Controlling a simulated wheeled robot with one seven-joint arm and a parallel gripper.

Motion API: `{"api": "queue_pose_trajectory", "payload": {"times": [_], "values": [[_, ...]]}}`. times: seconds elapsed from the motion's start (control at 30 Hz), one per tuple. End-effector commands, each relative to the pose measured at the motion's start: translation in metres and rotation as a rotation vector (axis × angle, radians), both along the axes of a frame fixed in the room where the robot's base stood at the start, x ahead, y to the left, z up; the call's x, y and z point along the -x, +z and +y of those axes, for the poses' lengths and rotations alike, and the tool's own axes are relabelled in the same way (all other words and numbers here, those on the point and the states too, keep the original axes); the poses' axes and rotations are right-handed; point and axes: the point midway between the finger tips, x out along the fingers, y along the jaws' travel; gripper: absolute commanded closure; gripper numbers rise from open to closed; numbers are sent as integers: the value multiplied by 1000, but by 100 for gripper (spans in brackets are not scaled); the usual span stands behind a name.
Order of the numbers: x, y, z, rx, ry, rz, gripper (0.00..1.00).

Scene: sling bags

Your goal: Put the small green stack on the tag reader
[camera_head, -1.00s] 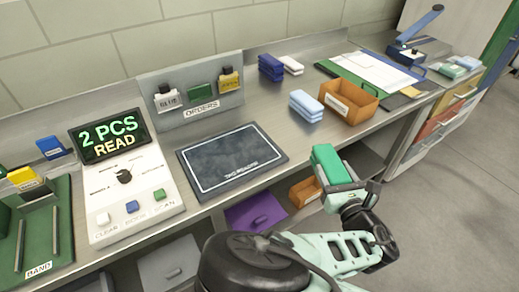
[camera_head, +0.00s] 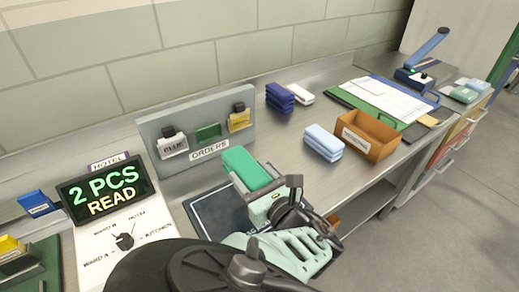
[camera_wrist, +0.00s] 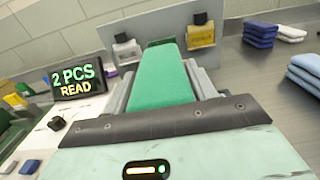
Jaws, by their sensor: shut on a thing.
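My gripper (camera_head: 264,194) is shut on the small green stack (camera_head: 245,166), which sticks out past the fingers. In the wrist view the green stack (camera_wrist: 162,78) lies between the two grey fingers. The tag reader (camera_head: 212,212) is a dark flat pad with a pale border on the bench, partly hidden by my arm. The held stack is over the pad's far right part in the head view. I cannot tell how high it is above the pad.
A display reading "2 PCS READ" (camera_head: 106,194) stands left of the reader. The orders rack (camera_head: 197,135) is behind it. To the right are a dark blue stack (camera_head: 280,98), a white stack (camera_head: 304,96), a light blue stack (camera_head: 323,143) and an orange bin (camera_head: 371,134).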

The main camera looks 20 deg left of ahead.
Motion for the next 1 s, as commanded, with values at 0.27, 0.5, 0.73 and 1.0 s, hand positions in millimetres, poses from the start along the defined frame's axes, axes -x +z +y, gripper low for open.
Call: {"api": "queue_pose_trajectory", "payload": {"times": [0.27, 0.5, 0.73, 1.0], "values": [[0, -36, 0, -1, -1, 1, 71], [0, -66, 0, -1, 0, 0, 71], [0, -93, 0, -1, -1, 0, 71], [0, -99, 0, -2, 0, -1, 71]]}}
